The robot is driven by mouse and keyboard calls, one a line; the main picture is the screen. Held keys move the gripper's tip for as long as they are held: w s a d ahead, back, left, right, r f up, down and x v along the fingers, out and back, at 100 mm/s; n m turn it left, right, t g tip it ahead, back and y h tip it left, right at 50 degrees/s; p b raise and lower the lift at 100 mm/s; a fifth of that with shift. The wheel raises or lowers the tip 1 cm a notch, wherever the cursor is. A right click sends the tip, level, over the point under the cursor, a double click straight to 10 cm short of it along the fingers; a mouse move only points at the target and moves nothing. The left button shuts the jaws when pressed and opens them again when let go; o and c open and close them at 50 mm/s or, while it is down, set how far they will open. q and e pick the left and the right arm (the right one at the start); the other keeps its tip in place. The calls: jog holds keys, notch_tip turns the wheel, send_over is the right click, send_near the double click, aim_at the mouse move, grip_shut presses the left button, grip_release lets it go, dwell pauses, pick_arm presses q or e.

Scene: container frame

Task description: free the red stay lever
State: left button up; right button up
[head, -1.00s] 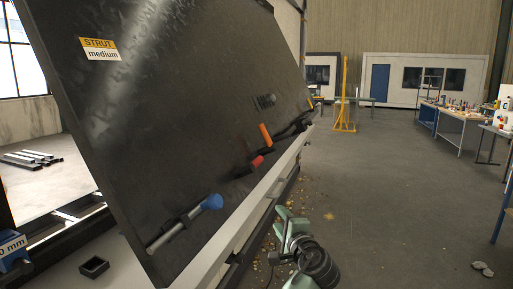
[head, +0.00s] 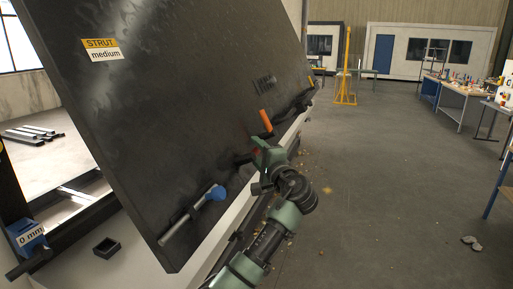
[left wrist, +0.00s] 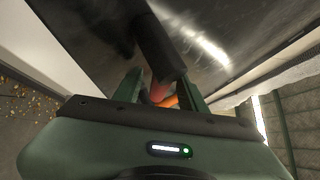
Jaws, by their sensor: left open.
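The red stay lever sits on the lower part of the tilted dark panel (head: 160,120). In the head view my left gripper (head: 262,152) is at it and hides most of it. In the left wrist view the red lever (left wrist: 158,89) shows between the two open fingers of my left gripper (left wrist: 160,92), with a thick black part beyond it. I cannot tell whether the fingers touch it. My right gripper is not in view.
A blue-ended lever (head: 214,193) lies nearer on the panel, and an orange lever (head: 266,121) stands just beyond my left gripper. A strut label (head: 102,49) is on the panel. A small black box (head: 106,247) lies on the pale ledge.

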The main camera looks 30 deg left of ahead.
pick_arm(q)
jog(key=c, duration=0.9)
jog(key=shift+f, duration=0.15)
dwell(0.8)
